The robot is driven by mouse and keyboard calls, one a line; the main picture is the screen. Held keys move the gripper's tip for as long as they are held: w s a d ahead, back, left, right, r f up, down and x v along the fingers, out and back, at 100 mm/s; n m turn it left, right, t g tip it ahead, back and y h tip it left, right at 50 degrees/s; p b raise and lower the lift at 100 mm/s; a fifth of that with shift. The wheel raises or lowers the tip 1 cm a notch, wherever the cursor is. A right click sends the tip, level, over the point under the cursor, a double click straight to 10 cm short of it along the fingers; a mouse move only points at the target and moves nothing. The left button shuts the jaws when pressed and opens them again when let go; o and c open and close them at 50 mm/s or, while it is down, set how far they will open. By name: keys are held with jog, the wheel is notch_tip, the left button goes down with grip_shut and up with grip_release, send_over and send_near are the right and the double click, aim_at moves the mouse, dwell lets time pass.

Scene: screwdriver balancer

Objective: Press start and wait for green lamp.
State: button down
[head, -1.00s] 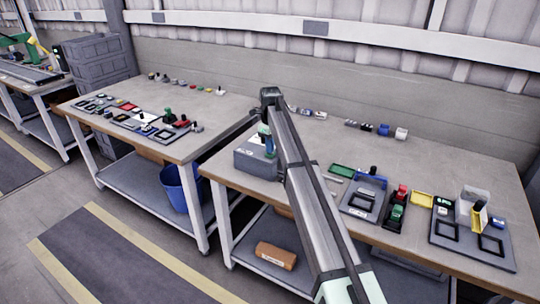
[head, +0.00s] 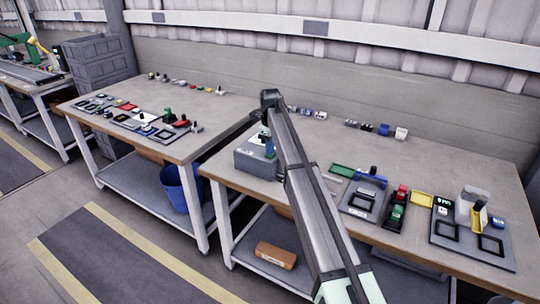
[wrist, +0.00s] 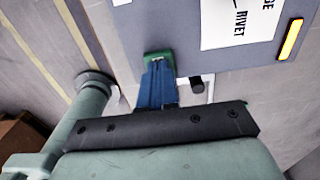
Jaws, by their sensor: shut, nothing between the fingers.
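The grey station box (head: 257,161) stands at the front left of the nearer table. In the wrist view its grey face (wrist: 187,30) carries a white label (wrist: 238,20) reading "RIVET" in part. A yellow strip (wrist: 290,40) on it looks lit. My gripper (head: 269,151) is over the box; in the wrist view its blue fingers (wrist: 157,68) are shut and empty. Their tips are at a green part (wrist: 154,56) by the box's edge, perhaps the start button; I cannot tell whether it is pressed. I see no green lamp lit on the box.
A black cylinder (wrist: 196,82) is just right of my fingers. A green tray (head: 342,170), a fixture with a blue handle (head: 371,178) and a yellow tray (head: 422,200) lie to the right. The table's middle is clear. A brown box (head: 276,256) sits on the lower shelf.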

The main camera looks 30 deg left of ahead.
jog(key=shift+r, duration=3.5)
notch_tip(320, 180, up, 6)
